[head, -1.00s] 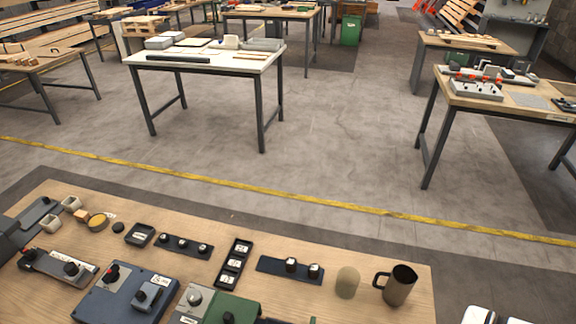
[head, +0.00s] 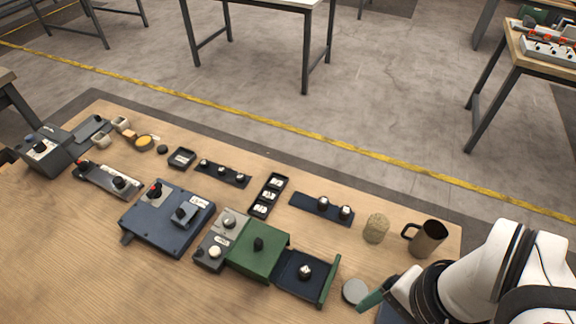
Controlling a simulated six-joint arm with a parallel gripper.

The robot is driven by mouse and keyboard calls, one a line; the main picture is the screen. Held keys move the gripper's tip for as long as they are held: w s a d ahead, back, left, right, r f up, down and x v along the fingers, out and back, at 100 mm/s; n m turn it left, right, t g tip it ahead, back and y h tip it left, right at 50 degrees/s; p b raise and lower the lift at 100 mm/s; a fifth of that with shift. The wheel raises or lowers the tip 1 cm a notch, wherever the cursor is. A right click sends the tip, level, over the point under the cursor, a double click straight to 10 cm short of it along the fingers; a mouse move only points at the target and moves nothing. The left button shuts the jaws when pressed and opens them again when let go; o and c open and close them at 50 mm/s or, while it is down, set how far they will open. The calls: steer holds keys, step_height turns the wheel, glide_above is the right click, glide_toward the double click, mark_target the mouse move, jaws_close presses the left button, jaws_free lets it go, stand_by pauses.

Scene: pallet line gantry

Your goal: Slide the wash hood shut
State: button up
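A green box-like hood (head: 258,250) with a black knob on top sits on the wooden bench in the head view. A dark, shallow tray (head: 290,283) extends from its right side, uncovered, with a small dark block with a white top inside. A green upright panel (head: 331,281) closes the tray's right end. I take the green cover to be the wash hood; it stands clear of the tray's right part. My white arm enters at the lower right, right of the tray. My gripper's fingers cannot be made out.
A grey disc (head: 355,291) and a dark green piece (head: 377,294) lie between tray and arm. A grey control panel (head: 221,238) adjoins the hood's left side. A blue box (head: 170,222) is farther left. A beige cylinder (head: 376,228) and brown jug (head: 428,239) stand behind the disc.

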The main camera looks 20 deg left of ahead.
steer(key=shift+n+h, duration=0.3)
steer(key=shift+n, duration=0.5)
steer(key=w+a, duration=0.1)
steer(key=w+a+r, duration=0.1)
steer(key=w+a, duration=0.2)
steer(key=w, duration=0.1)
steer(key=shift+w+a+r, duration=0.15)
steer(key=shift+a+r, duration=0.05)
steer(key=shift+r, duration=0.15)
steer(key=shift+c, duration=1.1)
steer(key=shift+n, duration=0.6)
steer(key=w+a, duration=0.1)
steer(key=a, duration=0.1)
steer(key=w+a, duration=0.1)
steer(key=a, duration=0.1)
steer(key=w+a, duration=0.1)
steer(key=a, duration=0.1)
steer(key=shift+w+a+r, duration=0.1)
steer(key=shift+w+r, duration=0.05)
steer(key=shift+w, duration=0.2)
steer(key=shift+c, duration=0.5)
steer(key=n+h, duration=0.1)
steer(key=n, duration=0.1)
glide_above(258, 241)
step_height(258, 241, down, 2)
step_height(258, 241, down, 16)
steer(key=shift+f, duration=0.1)
jaws_close()
